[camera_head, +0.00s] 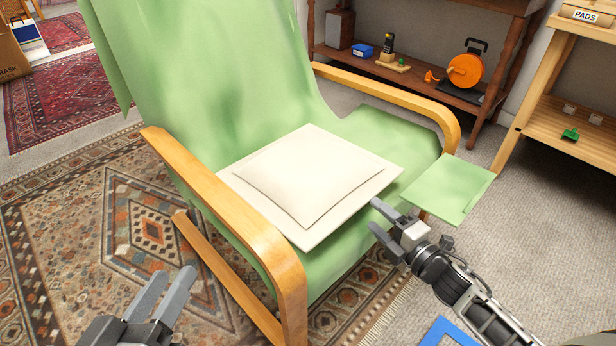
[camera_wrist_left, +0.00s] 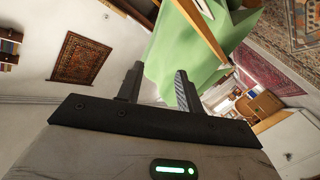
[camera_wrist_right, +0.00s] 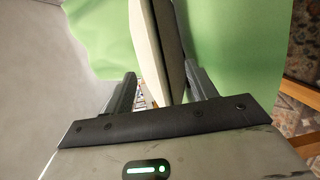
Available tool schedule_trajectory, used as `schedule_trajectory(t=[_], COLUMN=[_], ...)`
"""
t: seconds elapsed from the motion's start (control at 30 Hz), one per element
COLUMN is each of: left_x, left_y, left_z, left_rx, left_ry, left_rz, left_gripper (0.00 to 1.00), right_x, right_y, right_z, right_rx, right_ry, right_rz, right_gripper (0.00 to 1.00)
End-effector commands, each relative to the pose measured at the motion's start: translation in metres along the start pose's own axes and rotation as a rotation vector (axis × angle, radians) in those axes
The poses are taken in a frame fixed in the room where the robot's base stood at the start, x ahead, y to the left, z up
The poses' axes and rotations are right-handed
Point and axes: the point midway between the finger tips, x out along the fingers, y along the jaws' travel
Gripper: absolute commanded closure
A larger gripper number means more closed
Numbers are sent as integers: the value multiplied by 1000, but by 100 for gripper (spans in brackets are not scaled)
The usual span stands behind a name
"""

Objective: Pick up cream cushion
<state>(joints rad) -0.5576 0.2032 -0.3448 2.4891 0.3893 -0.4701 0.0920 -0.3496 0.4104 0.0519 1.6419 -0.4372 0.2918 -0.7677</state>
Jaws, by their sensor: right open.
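The cream cushion (camera_head: 308,181), square with a flat border, lies on the seat of the green-covered armchair (camera_head: 378,140). My right gripper (camera_head: 373,214) is open at the cushion's right front edge, one finger on the near side and one on the far side. In the right wrist view the cushion's edge (camera_wrist_right: 150,50) reaches between the open fingers (camera_wrist_right: 160,85), closer to the right finger; whether it touches that finger I cannot tell. My left gripper (camera_head: 171,285) is open and empty, in front of the chair's left wooden armrest (camera_head: 230,215) and away from the cushion.
The right wooden armrest (camera_head: 400,98) stands behind my right gripper. A green flap (camera_head: 450,188) hangs out at the chair's right. A brown shelf (camera_head: 425,85) and a light wooden shelf (camera_head: 570,125) stand behind. A blue-edged item (camera_head: 447,333) lies on the floor.

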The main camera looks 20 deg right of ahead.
Motion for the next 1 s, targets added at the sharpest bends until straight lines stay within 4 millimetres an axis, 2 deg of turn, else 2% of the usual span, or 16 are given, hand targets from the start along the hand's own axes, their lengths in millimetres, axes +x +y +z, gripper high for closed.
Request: schedule_trajectory(t=[0.3, 0.5, 0.8, 0.83, 1.0], left_x=[0, 6, 7, 7, 7], left_y=[0, 3, 3, 3, 3], left_z=[4, -22, -27, -27, -27], left_rx=[-36, 72, 100, 100, 99], left_ry=[19, 140, 165, 165, 163], left_rz=[22, 53, 55, 55, 55], left_gripper=[64, 64, 64, 64, 64], right_x=[30, 57, 63, 63, 63], right_y=[1, 3, 4, 4, 4], right_z=[-1, -2, -2, -2, -2], right_rx=[0, 1, 2, 2, 2], right_ry=[1, 0, -1, -1, -1], right_rz=[3, 1, -2, -2, -1], right_gripper=[43, 43, 43, 46, 93])
